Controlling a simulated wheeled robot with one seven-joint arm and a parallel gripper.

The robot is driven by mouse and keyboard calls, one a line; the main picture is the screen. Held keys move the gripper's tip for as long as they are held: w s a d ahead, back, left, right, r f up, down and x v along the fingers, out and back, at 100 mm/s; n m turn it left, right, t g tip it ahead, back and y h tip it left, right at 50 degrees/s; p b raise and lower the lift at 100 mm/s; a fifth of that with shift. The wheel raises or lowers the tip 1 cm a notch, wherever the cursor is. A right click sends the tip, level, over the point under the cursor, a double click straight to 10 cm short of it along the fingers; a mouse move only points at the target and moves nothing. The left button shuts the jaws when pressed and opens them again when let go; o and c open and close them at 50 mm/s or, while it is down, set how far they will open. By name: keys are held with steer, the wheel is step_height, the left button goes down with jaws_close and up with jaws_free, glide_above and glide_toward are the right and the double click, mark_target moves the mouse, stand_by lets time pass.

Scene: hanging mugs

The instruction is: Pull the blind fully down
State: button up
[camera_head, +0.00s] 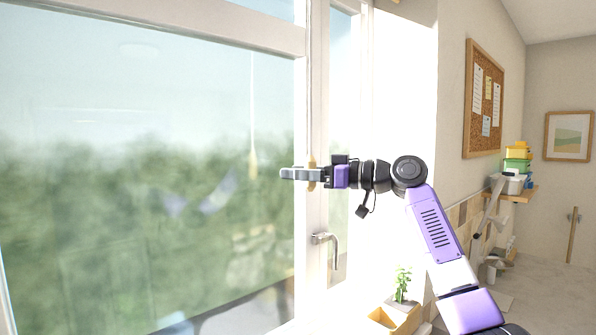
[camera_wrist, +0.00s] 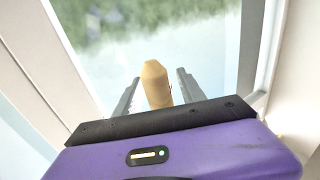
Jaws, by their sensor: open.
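A tan pull knob (camera_head: 311,162) hangs in front of the white window frame. It also shows in the wrist view (camera_wrist: 156,84), upright between my two fingers. My gripper (camera_head: 286,173) points left at the knob's height, and its grey fingers cover the knob's middle in the head view. In the wrist view my gripper (camera_wrist: 159,76) is open, with one finger on each side of the knob and a visible gap on at least the left. The blind itself cannot be made out. A cord and knob also show as a reflection in the glass.
The window handle (camera_head: 328,240) sticks out below my gripper. A potted plant (camera_head: 402,284) and an open wooden box (camera_head: 384,318) stand below. A corkboard (camera_head: 484,100) and a loaded shelf (camera_head: 516,196) are on the right wall. The large window pane (camera_head: 130,190) lies to the left.

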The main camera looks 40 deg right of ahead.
steer(key=shift+c, duration=0.5)
jaws_close()
stand_by(0.8)
